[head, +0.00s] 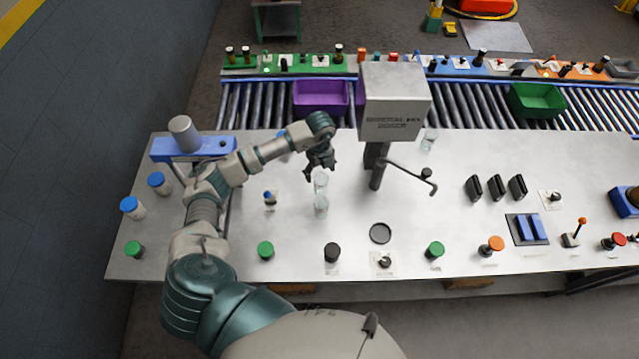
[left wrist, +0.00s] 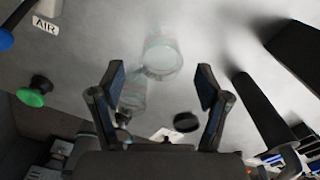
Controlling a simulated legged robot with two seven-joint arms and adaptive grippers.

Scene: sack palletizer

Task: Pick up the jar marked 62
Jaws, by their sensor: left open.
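Two clear glass jars stand on the grey bench in the head view, a rear jar (head: 320,183) and a front jar (head: 321,206). My left gripper (head: 320,171) is open and empty just behind and above the rear jar. In the left wrist view the open fingers (left wrist: 160,82) point toward two clear jars; one (left wrist: 162,52) is centred beyond the fingertips, the other (left wrist: 132,92) is nearer the left finger and partly hidden by it. I cannot read 62 on any jar. My right gripper does not show.
A grey dosing box on a post (head: 395,115) stands right of the gripper, with a bent rod. Another clear jar (head: 429,139) is behind it. Blue-lidded jars (head: 132,207) stand at the left. Push buttons and a black disc (head: 380,233) line the front. A roller conveyor runs behind.

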